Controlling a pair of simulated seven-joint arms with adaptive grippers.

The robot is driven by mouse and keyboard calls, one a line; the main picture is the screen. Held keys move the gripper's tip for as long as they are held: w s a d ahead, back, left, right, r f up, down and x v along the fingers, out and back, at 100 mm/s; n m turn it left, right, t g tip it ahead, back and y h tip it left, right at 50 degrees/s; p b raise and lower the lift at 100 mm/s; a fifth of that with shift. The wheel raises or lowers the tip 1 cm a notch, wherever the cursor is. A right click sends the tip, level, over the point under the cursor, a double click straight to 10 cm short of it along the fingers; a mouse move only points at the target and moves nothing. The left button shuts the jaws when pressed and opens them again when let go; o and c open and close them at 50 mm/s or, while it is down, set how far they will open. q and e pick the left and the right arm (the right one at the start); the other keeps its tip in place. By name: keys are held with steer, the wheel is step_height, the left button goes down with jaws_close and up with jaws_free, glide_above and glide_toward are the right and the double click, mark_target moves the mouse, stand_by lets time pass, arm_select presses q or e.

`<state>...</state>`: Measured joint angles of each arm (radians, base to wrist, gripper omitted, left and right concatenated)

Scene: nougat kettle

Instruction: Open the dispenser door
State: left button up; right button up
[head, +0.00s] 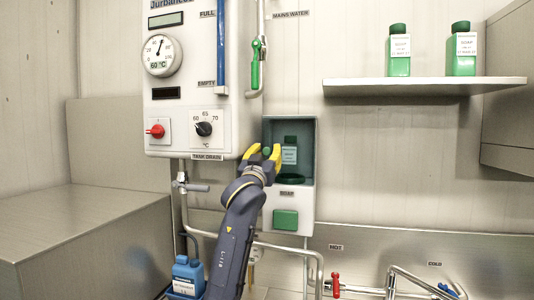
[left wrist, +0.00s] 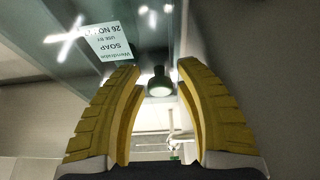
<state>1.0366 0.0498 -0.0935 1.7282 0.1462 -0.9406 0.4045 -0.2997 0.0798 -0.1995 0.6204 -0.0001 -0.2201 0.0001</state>
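The soap dispenser (head: 307,185) is a pale wall box with a dark green recess, right of the boiler in the head view. A green bottle (head: 290,142) with a white label stands inside; its label (left wrist: 108,42) shows upside down in the left wrist view. The door looks see-through; I cannot tell whether it is fully closed. A round dark green knob (head: 267,152) is at the recess's left side. My left gripper (head: 264,151) is open, its yellow fingers on either side of the knob (left wrist: 159,84), with gaps visible in the left wrist view. My right gripper is out of view.
The white boiler (head: 190,90) with gauge and dials is close on the left. A green push plate (head: 286,219) is below the recess. Pipes and a red tap (head: 335,285) run below. A shelf (head: 425,87) with two green bottles is at upper right.

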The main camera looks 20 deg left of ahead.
arm_select(q)
steer(key=shift+c, duration=0.4)
jaws_close()
steer(key=shift+f, duration=0.1)
